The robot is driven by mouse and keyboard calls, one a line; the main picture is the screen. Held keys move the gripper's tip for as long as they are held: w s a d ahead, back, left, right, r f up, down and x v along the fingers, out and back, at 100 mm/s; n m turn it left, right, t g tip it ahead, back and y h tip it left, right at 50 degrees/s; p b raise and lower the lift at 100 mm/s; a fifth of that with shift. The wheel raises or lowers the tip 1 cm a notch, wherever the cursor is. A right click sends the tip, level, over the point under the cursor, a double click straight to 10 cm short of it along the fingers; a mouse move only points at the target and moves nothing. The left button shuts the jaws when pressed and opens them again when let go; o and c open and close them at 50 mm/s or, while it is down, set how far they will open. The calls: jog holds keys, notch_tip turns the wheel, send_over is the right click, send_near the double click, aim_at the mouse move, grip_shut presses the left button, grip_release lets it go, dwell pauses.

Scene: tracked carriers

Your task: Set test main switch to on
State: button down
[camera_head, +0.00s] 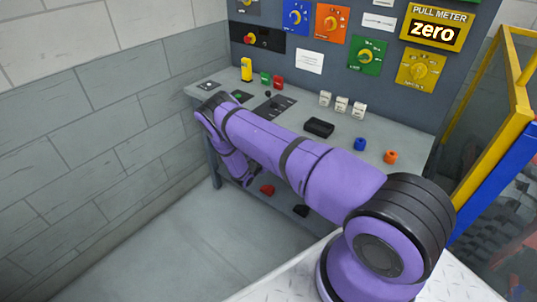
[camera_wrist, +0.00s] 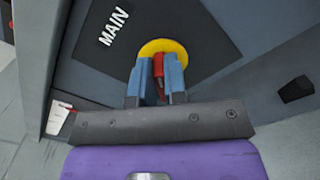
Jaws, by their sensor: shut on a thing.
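The main switch has a red handle (camera_wrist: 158,68) on a yellow disc (camera_wrist: 178,47), set on a black plate (camera_wrist: 215,30) lettered MAIN in the wrist view. My gripper (camera_wrist: 157,78) has one blue-grey finger on each side of the red handle and is shut on it. The handle runs roughly up and down in that view; no on or off marks can be read. In the head view my arm bends down at the left front of the grey bench (camera_head: 330,150), and the gripper and the held handle cannot be made out.
Coloured knobs and a sign reading "PULL METER zero" (camera_head: 435,28) are on the back panel. A similar red knob (camera_head: 251,39) is there on a black plate. Small blocks and a blue ring (camera_head: 360,143) stand on the bench. A tiled wall (camera_head: 120,130) is left; yellow rails (camera_head: 515,85) are right.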

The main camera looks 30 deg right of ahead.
jog(key=m, duration=0.3)
jog(key=f+m, duration=0.1)
jog(key=m, duration=0.5)
jog(key=shift+s+f+m, duration=0.2)
jog(key=shift+s+m, duration=0.1)
jog(key=shift+m, duration=0.1)
dwell(0.4)
jog(key=c, duration=1.2)
grip_release()
jog(key=shift+o, duration=0.2)
jog(key=v, duration=1)
jog(key=shift+a, duration=0.35)
jog(key=shift+s, duration=0.15)
